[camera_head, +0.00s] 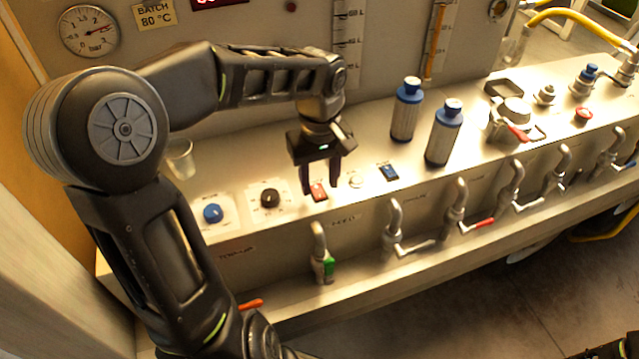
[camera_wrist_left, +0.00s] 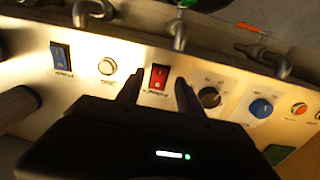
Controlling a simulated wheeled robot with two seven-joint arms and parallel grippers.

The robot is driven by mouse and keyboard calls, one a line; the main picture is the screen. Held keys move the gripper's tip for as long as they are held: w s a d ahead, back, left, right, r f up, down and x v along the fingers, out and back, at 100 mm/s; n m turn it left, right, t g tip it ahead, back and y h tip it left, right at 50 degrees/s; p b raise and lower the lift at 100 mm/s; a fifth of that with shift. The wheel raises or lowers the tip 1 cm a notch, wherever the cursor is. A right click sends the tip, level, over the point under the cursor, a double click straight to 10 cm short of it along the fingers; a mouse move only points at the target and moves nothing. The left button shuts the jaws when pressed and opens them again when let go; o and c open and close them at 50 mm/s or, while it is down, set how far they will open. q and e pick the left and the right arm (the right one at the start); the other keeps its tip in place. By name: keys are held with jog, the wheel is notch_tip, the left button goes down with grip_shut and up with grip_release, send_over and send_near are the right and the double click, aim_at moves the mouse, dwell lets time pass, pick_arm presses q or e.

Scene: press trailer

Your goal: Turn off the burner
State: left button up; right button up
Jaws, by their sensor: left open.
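A red rocker switch (camera_head: 319,192) sits on the sloped metal panel in the head view, with a small label too blurred to read. It also shows in the left wrist view (camera_wrist_left: 158,77). My left gripper (camera_head: 321,186) is open and points down over this switch. In the left wrist view its two fingers (camera_wrist_left: 158,92) stand on either side of the red switch, with nothing between them but the panel. I cannot tell whether the fingertips touch the panel.
A black knob (camera_head: 270,198) and a blue knob (camera_head: 213,213) lie left of the switch. A white button (camera_head: 358,180) and a blue switch (camera_head: 388,172) lie right. Blue-capped bottles (camera_head: 406,110) stand behind. Several taps (camera_head: 396,225) line the front. A clear cup (camera_head: 180,160) stands near my arm.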

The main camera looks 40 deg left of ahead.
aim_at(318, 192)
pick_arm(q)
jog(key=shift+f, duration=1.05)
jog(key=shift+c, duration=0.3)
grip_shut()
